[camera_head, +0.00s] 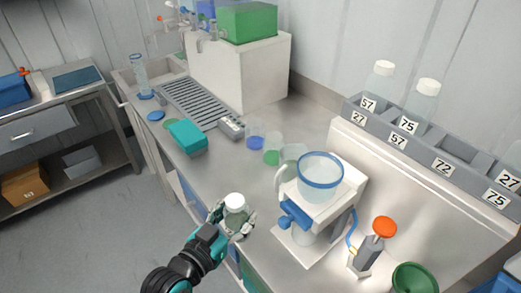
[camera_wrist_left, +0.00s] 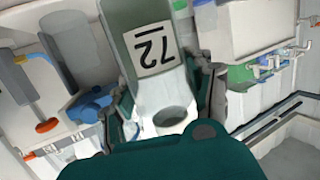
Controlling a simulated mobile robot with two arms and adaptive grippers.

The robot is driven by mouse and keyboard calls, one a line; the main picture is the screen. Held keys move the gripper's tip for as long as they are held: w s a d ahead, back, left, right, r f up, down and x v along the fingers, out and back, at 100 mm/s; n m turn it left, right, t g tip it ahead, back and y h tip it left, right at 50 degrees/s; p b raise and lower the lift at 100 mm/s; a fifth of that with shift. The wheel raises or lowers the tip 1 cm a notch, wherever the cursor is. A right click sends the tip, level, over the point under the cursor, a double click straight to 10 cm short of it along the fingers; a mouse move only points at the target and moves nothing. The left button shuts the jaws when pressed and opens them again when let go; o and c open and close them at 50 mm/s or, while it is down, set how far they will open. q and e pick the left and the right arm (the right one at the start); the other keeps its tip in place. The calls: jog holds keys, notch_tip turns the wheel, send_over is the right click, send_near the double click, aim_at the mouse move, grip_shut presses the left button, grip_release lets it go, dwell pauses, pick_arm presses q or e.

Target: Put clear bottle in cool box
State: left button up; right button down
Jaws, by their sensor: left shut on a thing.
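A clear bottle (camera_head: 237,221) with a white cap stands roughly upright in my left gripper (camera_head: 232,222), at the near edge of the bench in the head view. The gripper is shut on the bottle's sides. In the left wrist view the bottle (camera_wrist_left: 135,22) fills the space between the fingers, and its label, upside down, reads 72. No container is plainly marked as the cool box. A blue box (camera_head: 12,92) with an orange part sits partly cut off at the far left, on another bench. My right gripper is not in view.
A white stand with a blue-rimmed clear vessel (camera_head: 320,172) is just right of the bottle. A teal box (camera_head: 187,136) and small cups lie farther back. Floor is clear at left.

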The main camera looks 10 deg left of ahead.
pick_arm(q)
jog(key=w+a+r+n+y, duration=0.2)
jog(key=a+r+n+y, duration=0.1)
jog(key=a+r+y, duration=0.1)
jog(key=shift+w+a+r+t, duration=0.15)
jog(key=shift+w+r+t, duration=0.15)
jog(key=shift+w+r, duration=0.15)
